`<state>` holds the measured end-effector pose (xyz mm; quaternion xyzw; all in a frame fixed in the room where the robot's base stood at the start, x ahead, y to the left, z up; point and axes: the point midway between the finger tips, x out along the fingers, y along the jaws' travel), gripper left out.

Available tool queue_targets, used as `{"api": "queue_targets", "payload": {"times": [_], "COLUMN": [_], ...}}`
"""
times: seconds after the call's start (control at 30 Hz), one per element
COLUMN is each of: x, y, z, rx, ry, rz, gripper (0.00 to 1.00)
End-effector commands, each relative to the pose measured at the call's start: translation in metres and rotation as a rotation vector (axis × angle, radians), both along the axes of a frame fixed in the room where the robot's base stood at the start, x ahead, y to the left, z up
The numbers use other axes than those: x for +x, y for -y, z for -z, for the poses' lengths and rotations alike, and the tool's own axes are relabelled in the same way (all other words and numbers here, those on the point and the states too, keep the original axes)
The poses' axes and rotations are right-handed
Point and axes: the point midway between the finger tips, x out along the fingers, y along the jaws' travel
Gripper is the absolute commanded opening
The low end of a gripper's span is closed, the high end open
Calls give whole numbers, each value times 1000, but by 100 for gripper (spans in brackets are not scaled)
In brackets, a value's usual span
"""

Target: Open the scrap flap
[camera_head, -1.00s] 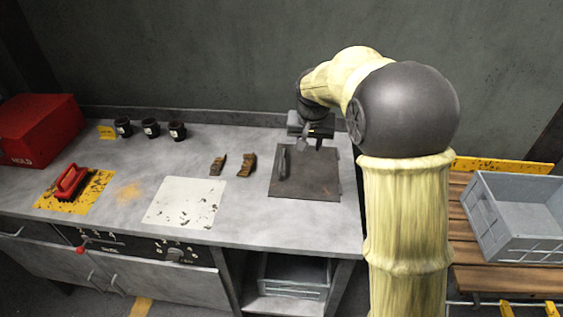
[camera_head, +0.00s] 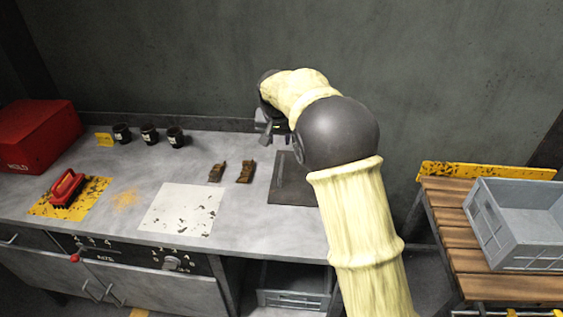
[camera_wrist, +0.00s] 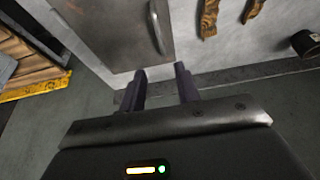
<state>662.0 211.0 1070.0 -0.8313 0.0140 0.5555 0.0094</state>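The scrap flap (camera_head: 288,190) is a dark square plate lying flat in the worktop, partly hidden behind my arm in the head view. In the wrist view the flap (camera_wrist: 110,35) is at the top left, with its bar handle (camera_wrist: 158,28) along its right edge. My gripper (camera_head: 268,134) is above the back of the worktop, behind the flap. In the wrist view my gripper (camera_wrist: 162,82) is open, with two dark fingers apart and nothing between them. The fingertips are apart from the handle.
Two brown forged pieces (camera_head: 246,172) lie left of the flap, near a white spotted sheet (camera_head: 182,207). Several black cups (camera_head: 149,134) stand along the back. A red box (camera_head: 38,137) and red-handled brush (camera_head: 66,185) are further left. A grey crate (camera_head: 520,225) sits on a wooden bench at right.

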Motion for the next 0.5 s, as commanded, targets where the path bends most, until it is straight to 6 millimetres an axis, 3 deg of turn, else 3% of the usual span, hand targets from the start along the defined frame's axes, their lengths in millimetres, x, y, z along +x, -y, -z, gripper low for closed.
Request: {"api": "queue_targets", "payload": {"times": [0.5], "x": [35], "y": [4], "z": [85], "rx": [-2], "ry": [-3], "rz": [4], "gripper": [32]}}
